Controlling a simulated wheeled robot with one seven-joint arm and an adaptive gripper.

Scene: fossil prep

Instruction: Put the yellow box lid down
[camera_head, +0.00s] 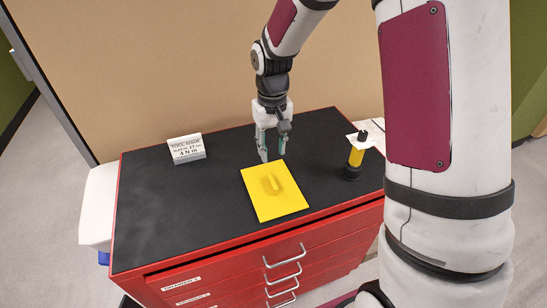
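The yellow box lid (284,201) lies flat on the black top of the red drawer cabinet, near its front edge. A small raised yellow handle (273,182) stands up from its middle. My gripper (272,157) points down just behind the handle in the picture, near the lid's back edge. Its two fingers are apart with a gap between them, and nothing shows in it. The fingertips look clear of the handle. The exact height of the gripper above the surface cannot be told.
A white sign (187,149) stands at the back left of the black top (160,205). The left of the top is clear. Drawer handles (284,256) stick out in front.

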